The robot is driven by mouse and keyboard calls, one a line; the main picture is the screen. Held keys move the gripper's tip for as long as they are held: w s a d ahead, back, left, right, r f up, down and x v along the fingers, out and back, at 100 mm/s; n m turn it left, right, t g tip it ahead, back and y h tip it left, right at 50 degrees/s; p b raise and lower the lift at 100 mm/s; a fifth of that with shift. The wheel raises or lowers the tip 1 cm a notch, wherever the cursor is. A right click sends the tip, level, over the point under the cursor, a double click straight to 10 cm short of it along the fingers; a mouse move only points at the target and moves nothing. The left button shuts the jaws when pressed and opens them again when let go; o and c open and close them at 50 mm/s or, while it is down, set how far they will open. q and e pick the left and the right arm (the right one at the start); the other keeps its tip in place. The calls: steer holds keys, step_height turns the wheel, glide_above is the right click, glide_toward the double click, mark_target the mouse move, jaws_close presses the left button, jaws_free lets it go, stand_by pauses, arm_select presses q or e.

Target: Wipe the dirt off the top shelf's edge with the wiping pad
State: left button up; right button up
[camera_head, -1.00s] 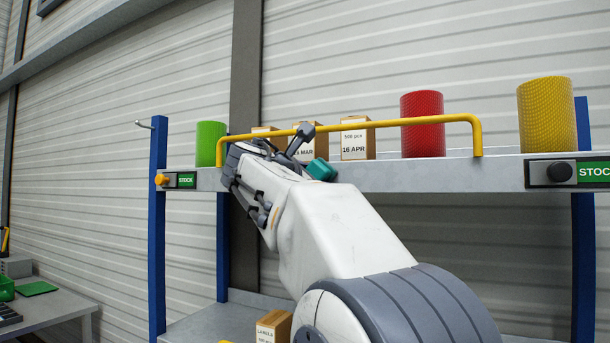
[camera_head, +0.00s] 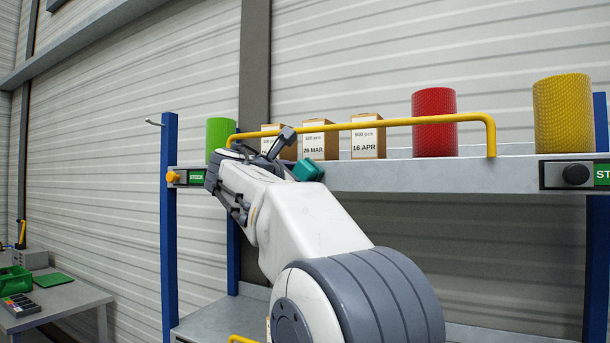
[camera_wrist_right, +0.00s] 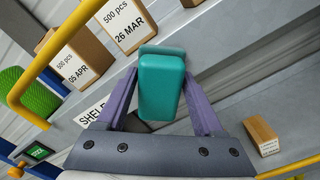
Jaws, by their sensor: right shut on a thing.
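The top shelf's edge (camera_head: 430,176) is a grey metal strip running across the head view, with a yellow rail (camera_head: 390,122) above it. My right gripper (camera_wrist_right: 160,85) is shut on the teal wiping pad (camera_wrist_right: 162,88), which sits between its purple fingers. In the head view, the pad (camera_head: 308,171) is at the shelf front, below the 26 MAR box (camera_head: 320,145). Whether it touches the edge I cannot tell. No dirt can be made out; my arm and the pad hide part of the edge. My left gripper is out of view.
Green (camera_head: 219,137), red (camera_head: 435,124) and yellow (camera_head: 563,115) net rolls stand on the top shelf with several boxes. An orange knob (camera_head: 173,177) and a black knob (camera_head: 576,174) stick out in front. A table (camera_head: 60,302) stands at the lower left.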

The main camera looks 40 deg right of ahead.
steer(key=shift+b+v, duration=0.5)
steer(key=shift+v, duration=2.55)
steer(key=shift+a, duration=0.1)
steer(key=b+v, duration=0.1)
steer(key=v, duration=0.2)
steer(key=shift+p+x, duration=1.05)
steer(key=shift+x, duration=2.55)
steer(key=shift+p+x, duration=0.3)
steer(key=shift+x, duration=0.75)
